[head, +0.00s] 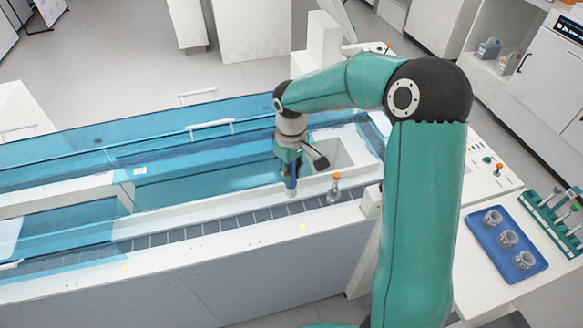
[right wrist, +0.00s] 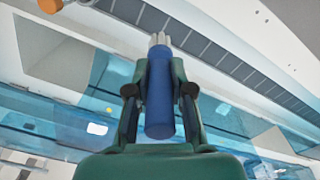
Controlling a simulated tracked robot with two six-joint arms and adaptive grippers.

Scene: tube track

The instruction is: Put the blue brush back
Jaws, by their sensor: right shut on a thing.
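The blue brush (right wrist: 160,98) has a blue cylindrical handle and pale bristles at its far end. My right gripper (right wrist: 160,92) is shut on the handle, with one finger on each side. In the head view the brush (head: 291,184) hangs below my right gripper (head: 289,172), roughly upright, bristles down. It is at the inner side of the dark segmented track (head: 225,224); I cannot tell whether the bristles touch anything. My left gripper is not in view.
A small flask with an orange stopper (head: 334,190) stands just right of the brush. Blue transparent covers (head: 160,148) lie over the machine to the left. A blue tray (head: 483,240) with several metal pieces and a green rack (head: 549,222) are at the right.

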